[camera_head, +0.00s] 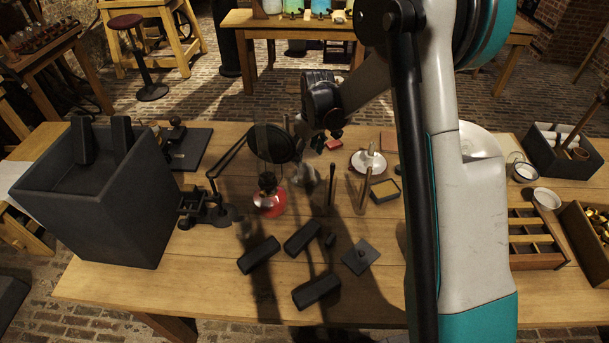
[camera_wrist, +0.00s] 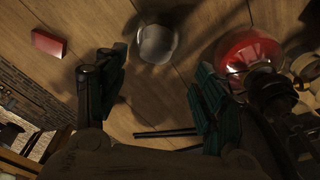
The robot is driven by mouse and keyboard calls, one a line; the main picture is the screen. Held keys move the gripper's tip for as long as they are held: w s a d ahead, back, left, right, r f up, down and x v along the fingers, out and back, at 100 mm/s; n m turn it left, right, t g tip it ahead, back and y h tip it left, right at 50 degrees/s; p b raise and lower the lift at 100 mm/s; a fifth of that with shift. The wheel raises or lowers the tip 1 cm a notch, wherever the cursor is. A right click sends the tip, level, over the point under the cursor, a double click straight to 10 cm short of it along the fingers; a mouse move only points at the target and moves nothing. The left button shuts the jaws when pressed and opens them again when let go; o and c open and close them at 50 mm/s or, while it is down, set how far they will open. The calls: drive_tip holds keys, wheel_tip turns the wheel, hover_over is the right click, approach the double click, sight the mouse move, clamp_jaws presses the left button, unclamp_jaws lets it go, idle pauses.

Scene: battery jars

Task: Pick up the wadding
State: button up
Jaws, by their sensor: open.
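I cannot tell for sure which thing is the wadding. My gripper (camera_wrist: 158,88) is open, its two dark fingers spread apart with nothing between their tips. In the head view my gripper (camera_head: 328,122) hangs over the middle of the table, its fingers mostly hidden. A pale, round, see-through thing (camera_wrist: 157,43) lies just beyond the fingertips in the wrist view. A red block (camera_wrist: 48,43) lies to the left, and it also shows in the head view (camera_head: 333,144). A red glass vessel (camera_wrist: 250,52) stands to the right, near the right finger.
The wooden table (camera_head: 215,275) holds several dark blocks (camera_head: 316,290) at the front. A large dark box (camera_head: 95,205) stands at the left. A white dish (camera_head: 368,161) and thin upright rods (camera_head: 331,185) stand near the middle. A wooden compartment tray (camera_head: 537,262) is at the right.

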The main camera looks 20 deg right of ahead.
sight(306, 167)
drive_tip(key=f, duration=0.3)
drive_tip(key=shift+w+a+f+b, duration=0.1)
drive_tip(key=shift+w+f+b, duration=0.15)
drive_tip(key=shift+f+b, duration=0.15)
drive_tip(key=f, duration=0.1)
drive_tip(key=f+b, duration=0.1)
drive_tip(key=f, duration=0.1)
drive_tip(key=w+f+b, duration=0.1)
drive_tip(key=f, duration=0.1)
drive_tip(key=shift+f, duration=0.1)
drive_tip(key=shift+s, duration=0.1)
drive_tip(key=c, duration=0.9)
drive_tip(key=shift+c, duration=0.2)
wheel_tip(306, 167, up, 20)
drive_tip(key=p, duration=0.5)
drive_tip(key=shift+c, duration=0.5)
